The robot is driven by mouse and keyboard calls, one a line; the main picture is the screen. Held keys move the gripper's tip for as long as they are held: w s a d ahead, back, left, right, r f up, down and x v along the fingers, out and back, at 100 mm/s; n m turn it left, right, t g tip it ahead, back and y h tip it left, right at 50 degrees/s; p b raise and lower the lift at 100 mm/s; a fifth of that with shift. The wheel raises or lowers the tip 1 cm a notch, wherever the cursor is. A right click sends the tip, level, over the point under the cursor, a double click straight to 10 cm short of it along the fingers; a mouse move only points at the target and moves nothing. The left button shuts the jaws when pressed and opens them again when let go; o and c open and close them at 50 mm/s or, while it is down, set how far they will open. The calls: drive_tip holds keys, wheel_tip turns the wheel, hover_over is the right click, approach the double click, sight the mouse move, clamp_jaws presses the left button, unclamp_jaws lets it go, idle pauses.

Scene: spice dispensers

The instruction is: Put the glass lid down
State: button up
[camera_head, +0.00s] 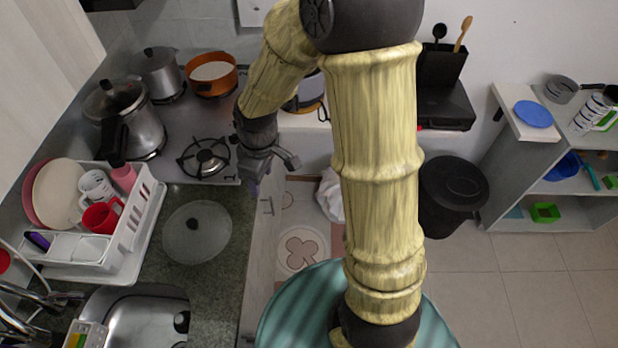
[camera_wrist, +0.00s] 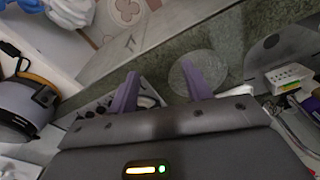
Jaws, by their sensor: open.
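The round glass lid (camera_head: 190,233) with a small dark knob lies flat on the dark green counter (camera_head: 170,292), between the dish rack and the counter's front edge. The lid also shows in the wrist view (camera_wrist: 180,78), partly behind a finger. My gripper (camera_head: 270,172) is up and to the right of the lid, near the counter's front edge by the stove, apart from the lid. In the wrist view its two purple fingers (camera_wrist: 160,88) are spread with nothing held between them.
A white dish rack (camera_head: 125,235) with plates and mugs stands left of the lid. The sink (camera_head: 135,318) is below it. The stove (camera_head: 190,125) holds a pressure cooker (camera_head: 128,118), a grey pot (camera_head: 158,72) and an orange pot (camera_head: 211,80). The front burner (camera_head: 205,160) is bare.

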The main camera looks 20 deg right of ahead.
drive_tip(key=s+d+r+m+t, duration=0.2)
drive_tip(key=s+d+r+m, duration=0.2)
drive_tip(key=s+d+m, duration=0.3)
drive_tip(key=d+m, duration=0.2)
drive_tip(key=m, duration=0.1)
drive_tip(key=shift+s+r+h, duration=0.2)
drive_tip(key=shift+s+h, duration=0.2)
idle(0.4)
